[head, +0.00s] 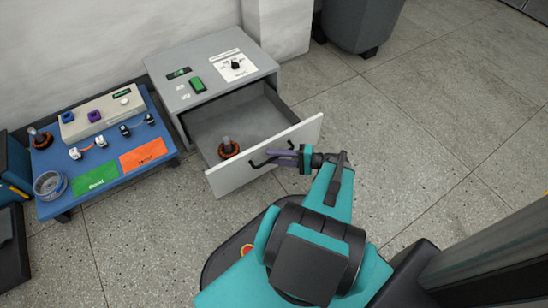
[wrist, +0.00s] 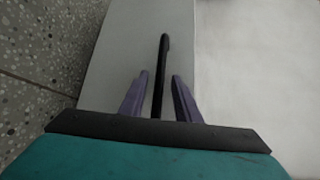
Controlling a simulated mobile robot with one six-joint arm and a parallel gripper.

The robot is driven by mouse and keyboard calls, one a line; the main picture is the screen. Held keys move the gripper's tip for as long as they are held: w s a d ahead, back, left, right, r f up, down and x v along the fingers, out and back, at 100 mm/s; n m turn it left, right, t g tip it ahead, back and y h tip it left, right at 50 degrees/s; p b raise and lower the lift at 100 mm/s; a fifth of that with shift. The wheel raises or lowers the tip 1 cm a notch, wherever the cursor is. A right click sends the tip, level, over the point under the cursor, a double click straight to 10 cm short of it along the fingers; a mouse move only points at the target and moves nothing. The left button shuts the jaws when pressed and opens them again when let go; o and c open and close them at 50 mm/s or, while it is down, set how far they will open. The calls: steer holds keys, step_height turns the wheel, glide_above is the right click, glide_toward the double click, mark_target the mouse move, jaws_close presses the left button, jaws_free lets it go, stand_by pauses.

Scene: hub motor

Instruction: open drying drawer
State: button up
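The grey drying drawer (head: 235,160) stands pulled well out of its grey cabinet, its front panel (head: 300,135) facing my arm. A black bar handle (head: 264,162) sits on the drawer front. My gripper (head: 286,157) is at the handle. In the wrist view the handle (wrist: 162,60) runs between the two purple fingers (wrist: 160,78), with a gap visible on each side, so the gripper looks open around it. Contact farther down the fingers is hard to tell.
The grey cabinet top (head: 205,70) carries a green switch and a dial. To its left, a blue table (head: 60,160) holds small parts, a green mat (head: 97,178) and an orange mat (head: 143,154). A dark grey bin (head: 360,25) stands behind. The floor at right is clear.

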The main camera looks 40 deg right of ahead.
steer(key=shift+a, duration=0.15)
steer(key=shift+s, duration=0.15)
steer(key=p+v, duration=0.4)
steer(key=v, duration=0.9)
steer(key=shift+d, duration=0.35)
stand_by(0.4)
